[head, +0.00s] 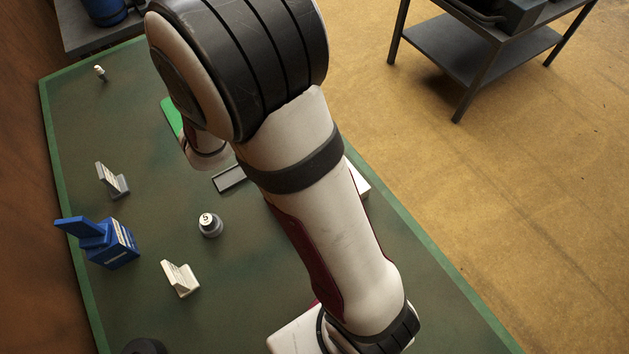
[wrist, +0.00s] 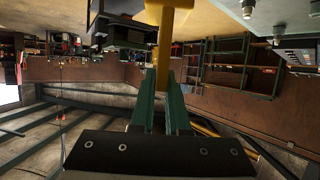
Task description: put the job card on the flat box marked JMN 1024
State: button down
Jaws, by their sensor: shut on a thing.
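My gripper (wrist: 163,95) shows in the wrist view as two dark green fingers, shut on a yellow thing (wrist: 163,60). This thing has a narrow stem between the fingertips and a wider top cut off by the frame edge. No writing shows on it, so I cannot tell whether it is the job card. In the head view my arm hides the gripper. A white flat box edge (head: 357,180) shows beside my arm, mostly hidden. I cannot read JMN 1024 anywhere.
The green table holds a blue box (head: 112,245), a grey holder (head: 112,181), a white holder (head: 180,278), a grey round weight (head: 210,225), a grey tray (head: 230,179), a bright green flat piece (head: 172,115) and a small white bottle (head: 100,72). A dark cart (head: 480,48) stands beyond.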

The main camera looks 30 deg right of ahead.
jog(key=s+f+m+g+h, duration=0.2)
jog(key=s+m+g, duration=0.45)
jog(key=s, duration=0.55)
jog(key=shift+g, duration=0.45)
jog(key=f, duration=0.5)
jog(key=s+f, duration=0.1)
jog(key=f, duration=0.2)
jog(key=shift+a, duration=0.2)
jog(key=shift+w, duration=0.1)
jog(key=shift+f, duration=0.15)
jog(key=c, duration=0.9)
grip_release()
